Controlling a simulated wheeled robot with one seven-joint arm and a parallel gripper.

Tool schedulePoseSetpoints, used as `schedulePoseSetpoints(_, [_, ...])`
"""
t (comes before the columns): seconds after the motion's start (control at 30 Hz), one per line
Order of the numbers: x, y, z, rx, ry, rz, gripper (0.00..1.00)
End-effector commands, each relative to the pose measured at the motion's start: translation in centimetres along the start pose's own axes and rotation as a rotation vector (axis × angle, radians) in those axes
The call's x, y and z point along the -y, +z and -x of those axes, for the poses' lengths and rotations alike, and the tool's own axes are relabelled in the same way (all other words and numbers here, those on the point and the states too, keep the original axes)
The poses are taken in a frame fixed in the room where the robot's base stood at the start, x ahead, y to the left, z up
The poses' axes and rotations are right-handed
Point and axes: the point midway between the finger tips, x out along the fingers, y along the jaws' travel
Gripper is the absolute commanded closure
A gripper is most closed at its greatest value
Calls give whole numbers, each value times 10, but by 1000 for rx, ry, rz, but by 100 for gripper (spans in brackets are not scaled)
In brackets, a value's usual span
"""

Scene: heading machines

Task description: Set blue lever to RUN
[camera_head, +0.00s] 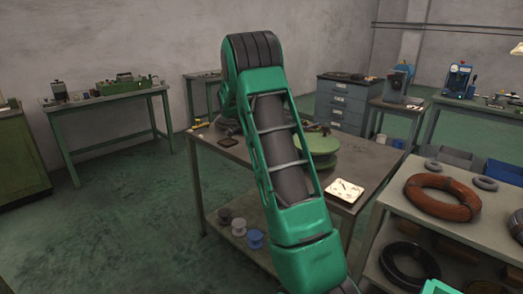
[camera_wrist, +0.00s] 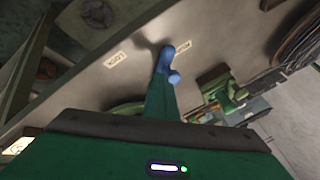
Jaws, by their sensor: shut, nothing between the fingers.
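The blue lever (camera_wrist: 168,56) shows in the wrist view near the top middle, with rounded blue parts. It stands by a grey-brown panel or tabletop (camera_wrist: 85,72). A pale label (camera_wrist: 115,60) lies to its left and another (camera_wrist: 184,46) close to its right; both are tilted and too small to read surely. My gripper (camera_wrist: 160,80) is shut and empty, a green wedge whose tip is right at the lever. I cannot tell whether they touch. In the head view my green arm reaches over the central workbench (camera_head: 225,150); lever and gripper are hidden there.
A round green machine part (camera_head: 318,145) and a white sheet (camera_head: 344,190) are on the central bench. Spools (camera_head: 254,238) sit on its lower shelf. A right-hand bench holds a brown ring (camera_head: 442,197). The floor at left (camera_head: 120,220) is clear.

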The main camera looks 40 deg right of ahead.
Motion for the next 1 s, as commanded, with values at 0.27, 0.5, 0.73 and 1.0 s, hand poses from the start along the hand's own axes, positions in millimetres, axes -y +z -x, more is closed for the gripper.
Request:
schedulePoseSetpoints(0.27, [-3,4,7,5,-11,4,100])
schedulePoseSetpoints(0.5, [-24,6,38,2,-7,-1,100])
schedulePoseSetpoints(0.73, [-23,6,84,1,-4,-2,100])
schedulePoseSetpoints(1.0, [-23,5,116,-2,0,-4,100])
